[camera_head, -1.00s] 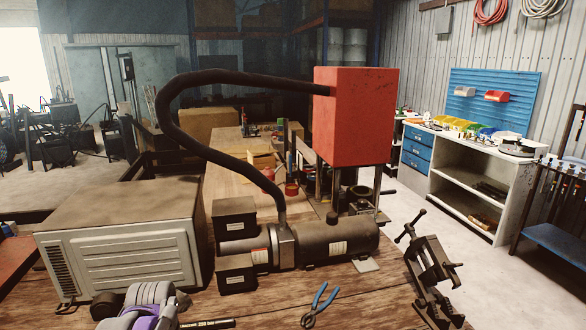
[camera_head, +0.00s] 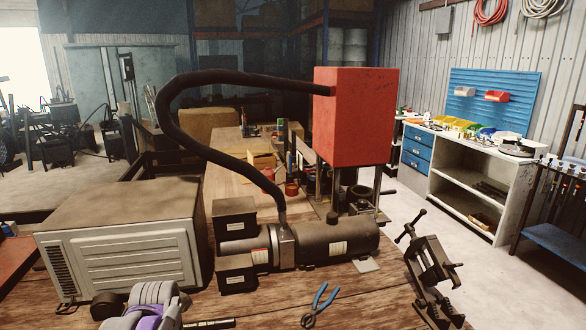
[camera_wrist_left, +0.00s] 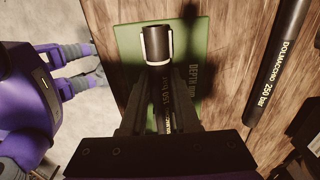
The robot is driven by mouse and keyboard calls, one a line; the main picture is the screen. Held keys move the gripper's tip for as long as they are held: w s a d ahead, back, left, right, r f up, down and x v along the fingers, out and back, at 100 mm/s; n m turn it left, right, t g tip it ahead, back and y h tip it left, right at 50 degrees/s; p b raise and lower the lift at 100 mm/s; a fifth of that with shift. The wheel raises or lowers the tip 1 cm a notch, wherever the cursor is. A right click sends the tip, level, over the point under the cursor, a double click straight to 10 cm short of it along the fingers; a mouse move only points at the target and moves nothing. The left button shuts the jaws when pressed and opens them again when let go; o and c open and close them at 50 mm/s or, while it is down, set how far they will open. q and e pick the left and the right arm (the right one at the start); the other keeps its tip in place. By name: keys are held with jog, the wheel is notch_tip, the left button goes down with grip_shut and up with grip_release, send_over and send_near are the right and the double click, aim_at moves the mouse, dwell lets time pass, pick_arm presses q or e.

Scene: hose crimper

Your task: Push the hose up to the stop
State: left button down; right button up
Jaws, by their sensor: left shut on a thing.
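In the left wrist view my left gripper (camera_wrist_left: 160,112) is shut on a dark hose (camera_wrist_left: 160,92) with pale lettering. A shiny metal sleeve (camera_wrist_left: 157,46) with dark ends sits at the hose's far end, above a green plate (camera_wrist_left: 193,58) lettered "DEPTH". How far the hose reaches into the sleeve is hidden, and I cannot make out the stop. In the head view only my left arm shows at the bottom edge; its fingers are out of frame. My right gripper is not in view.
Another dark hose (camera_wrist_left: 277,65), marked "250 bar", lies on the wooden table right of the plate. In the head view, blue-handled pliers (camera_head: 319,304), a dark vise (camera_head: 430,270), the crimper's motor (camera_head: 335,242) and a beige metal box (camera_head: 125,235) stand around the work area.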

pick_arm(q)
jog(key=shift+w+d, duration=0.2)
jog(key=shift+d, duration=0.7)
grip_release()
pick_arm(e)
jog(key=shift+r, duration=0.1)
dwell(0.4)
pick_arm(q)
jog(key=shift+r+p, duration=1.4)
jog(key=shift+r, duration=1.2)
jog(key=shift+r+p, duration=0.95)
jog(key=shift+r, duration=1)
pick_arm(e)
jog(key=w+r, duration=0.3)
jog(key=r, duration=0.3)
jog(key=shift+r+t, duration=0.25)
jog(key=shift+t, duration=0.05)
pick_arm(q)
jog(key=shift+s, duration=0.1)
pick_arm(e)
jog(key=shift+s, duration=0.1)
